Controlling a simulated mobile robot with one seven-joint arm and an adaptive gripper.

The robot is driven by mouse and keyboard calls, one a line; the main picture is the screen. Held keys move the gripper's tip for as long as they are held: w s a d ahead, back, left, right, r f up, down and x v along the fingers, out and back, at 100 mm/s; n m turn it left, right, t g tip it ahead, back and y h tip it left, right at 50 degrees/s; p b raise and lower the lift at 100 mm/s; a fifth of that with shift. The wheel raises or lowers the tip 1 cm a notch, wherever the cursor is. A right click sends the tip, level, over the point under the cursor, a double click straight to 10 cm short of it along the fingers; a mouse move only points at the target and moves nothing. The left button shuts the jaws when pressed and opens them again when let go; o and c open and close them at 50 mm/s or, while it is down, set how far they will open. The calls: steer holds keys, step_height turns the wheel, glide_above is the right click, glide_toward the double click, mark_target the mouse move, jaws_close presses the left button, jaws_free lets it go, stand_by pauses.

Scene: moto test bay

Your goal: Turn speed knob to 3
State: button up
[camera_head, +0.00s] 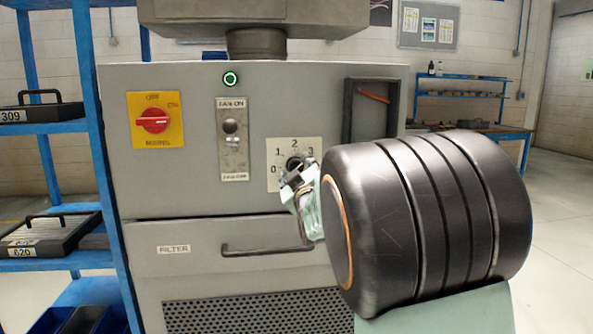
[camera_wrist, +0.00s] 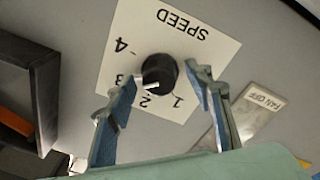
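The black speed knob (camera_wrist: 160,72) sits on a white SPEED plate (camera_wrist: 200,50) on the grey machine panel. In the wrist view the picture is turned roughly upside down, and the knob's pale pointer mark lies close to the 2. The 3 and 4 are further left, the 1 to the right. My gripper (camera_wrist: 148,84) is open, with one finger on each side of the knob and gaps between them. In the head view the knob (camera_head: 293,162) shows just above my gripper (camera_head: 297,178), which covers the plate's lower right part.
A fan switch plate (camera_head: 233,140) and a red rotary switch (camera_head: 155,120) on yellow are left of the plate. A dark open-fronted frame (camera_head: 348,108) stands out right of it. A drawer handle (camera_head: 265,250) is below. A blue shelf (camera_head: 95,130) stands at left.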

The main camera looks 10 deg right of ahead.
steer(key=s+f, duration=0.1)
steer(key=s, duration=1.1)
